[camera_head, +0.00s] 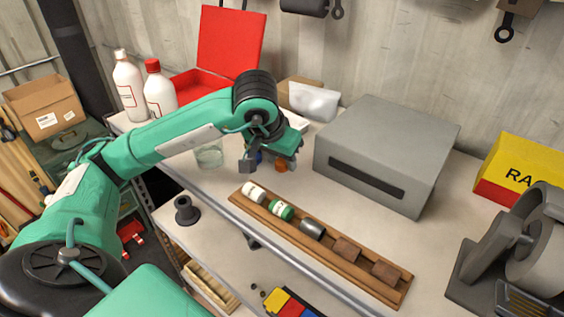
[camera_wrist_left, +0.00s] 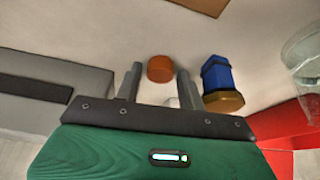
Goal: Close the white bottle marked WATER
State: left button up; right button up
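Two white bottles stand at the back left of the table in the head view: one with a white cap (camera_head: 129,88) and one with a red cap (camera_head: 160,92). Their labels are too small to read, so I cannot tell which is marked WATER. An orange-brown round piece (camera_wrist_left: 160,69) shows between the fingertips, apparently on the table and not gripped. My right gripper is out of view.
A blue piece with a brass-coloured end (camera_wrist_left: 217,80) lies beside the fingers. A glass jar (camera_head: 209,154) stands under my left arm. A wooden rack (camera_head: 345,270) with several small items runs along the front edge. A grey box (camera_head: 385,145) and open red case (camera_head: 232,42) stand behind.

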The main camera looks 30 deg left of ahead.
pick_arm(q)
jog(key=c, duration=0.7)
jog(key=shift+r, duration=0.15)
jog(key=shift+r, duration=0.5)
notch_tip(320, 180, up, 7)
jog(key=shift+f+b, duration=0.15)
jog(key=shift+b, duration=0.75)
notch_tip(320, 180, up, 10)
send_over(281, 163)
notch_tip(281, 163, up, 2)
jog(key=shift+p, duration=0.35)
